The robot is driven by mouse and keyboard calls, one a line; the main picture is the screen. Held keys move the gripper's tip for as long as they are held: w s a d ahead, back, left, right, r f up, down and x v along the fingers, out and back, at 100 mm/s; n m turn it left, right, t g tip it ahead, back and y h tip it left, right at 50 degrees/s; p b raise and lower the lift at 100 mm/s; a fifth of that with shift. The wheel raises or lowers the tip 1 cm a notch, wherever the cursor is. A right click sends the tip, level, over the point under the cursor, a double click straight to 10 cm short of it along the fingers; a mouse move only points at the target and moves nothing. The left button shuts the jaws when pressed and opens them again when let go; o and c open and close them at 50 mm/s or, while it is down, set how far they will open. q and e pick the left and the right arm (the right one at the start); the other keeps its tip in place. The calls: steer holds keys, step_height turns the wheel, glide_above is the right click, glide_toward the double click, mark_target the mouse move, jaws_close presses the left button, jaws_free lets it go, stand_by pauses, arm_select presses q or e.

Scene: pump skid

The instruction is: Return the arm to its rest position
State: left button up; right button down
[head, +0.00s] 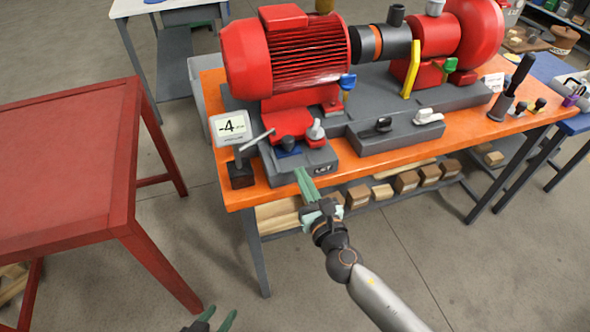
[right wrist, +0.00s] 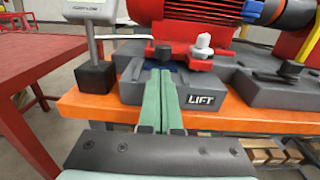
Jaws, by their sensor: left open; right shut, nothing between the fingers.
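My right gripper (head: 306,182) reaches toward the front edge of the orange bench (head: 373,161), at the grey block marked LIFT (head: 318,158). In the right wrist view its green fingers (right wrist: 160,98) lie together with nothing between them, and their tips overlap the LIFT block (right wrist: 203,90). I cannot tell whether they touch it. My left gripper (head: 218,322) shows only in part at the bottom edge of the head view, its green fingers apart and empty, low over the floor and away from the bench.
A red motor (head: 285,50) and pump stand on a grey base. A display reading -4 (head: 231,127) stands at the bench's left corner. A red table (head: 65,160) is at the left. Wooden blocks (head: 406,181) lie on the lower shelf. Floor in front is clear.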

steer(key=v, duration=0.7)
arm_select(q)
steer(key=shift+w+r+p, duration=0.35)
steer(key=shift+w+r, duration=0.05)
steer(key=shift+r, duration=0.1)
arm_select(e)
steer(key=s+d+f+n+g+h, duration=0.1)
steer(key=s+d+f+n+g, duration=0.2)
steer(key=n, duration=1.4)
steer(key=s+d+f+n+g+h, duration=0.2)
steer(key=s+d+f+n+g, duration=0.2)
steer(key=s+d+f+n, duration=0.5)
steer(key=s+f+n, duration=0.4)
steer(key=f+n, duration=0.2)
steer(key=n, duration=0.2)
steer(key=shift+s+d+f+g, duration=0.3)
steer(key=shift+s+d, duration=0.05)
steer(key=shift+d, duration=0.05)
